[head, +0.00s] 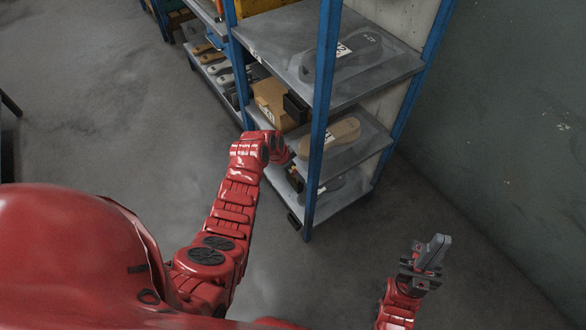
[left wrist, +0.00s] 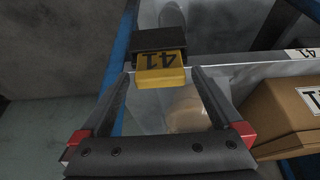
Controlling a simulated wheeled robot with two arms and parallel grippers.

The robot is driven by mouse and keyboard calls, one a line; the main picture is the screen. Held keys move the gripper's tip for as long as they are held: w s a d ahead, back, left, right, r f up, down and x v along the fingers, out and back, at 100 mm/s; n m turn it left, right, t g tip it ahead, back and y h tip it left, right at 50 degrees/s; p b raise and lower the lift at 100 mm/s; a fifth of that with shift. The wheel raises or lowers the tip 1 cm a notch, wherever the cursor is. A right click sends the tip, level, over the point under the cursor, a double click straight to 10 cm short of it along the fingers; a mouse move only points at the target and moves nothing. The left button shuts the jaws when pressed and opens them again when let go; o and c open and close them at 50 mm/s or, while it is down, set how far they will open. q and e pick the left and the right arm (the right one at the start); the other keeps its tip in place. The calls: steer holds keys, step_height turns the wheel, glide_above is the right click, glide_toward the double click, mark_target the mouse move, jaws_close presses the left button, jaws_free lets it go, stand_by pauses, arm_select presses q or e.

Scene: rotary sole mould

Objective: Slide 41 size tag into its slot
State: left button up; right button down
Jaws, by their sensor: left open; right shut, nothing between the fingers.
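The yellow tag marked 41 (left wrist: 160,78) shows in the left wrist view, its number upside down. Its far end meets a black holder (left wrist: 158,40) at the shelf's post; how deep it sits inside I cannot tell. My left gripper (left wrist: 163,71) is open, with one fingertip near each side of the tag and a gap visible on the right. In the head view my left gripper (head: 291,162) is at the middle shelf beside the blue post, mostly hidden by my wrist. My right gripper (head: 436,252) is shut and empty, away from the rack at the lower right.
A blue post (head: 320,120) stands right beside my left gripper. A cardboard box (head: 270,98) and a tan sole (head: 330,134) are on the middle shelf. The upper shelf (head: 385,75) holds a grey sole (head: 343,58). Floor in front (head: 110,110) is clear.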

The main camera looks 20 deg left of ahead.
arm_select(q)
steer(key=p+v, duration=0.1)
steer(key=v, duration=1.6)
steer(key=shift+r, duration=0.15)
steer(key=shift+a, duration=0.1)
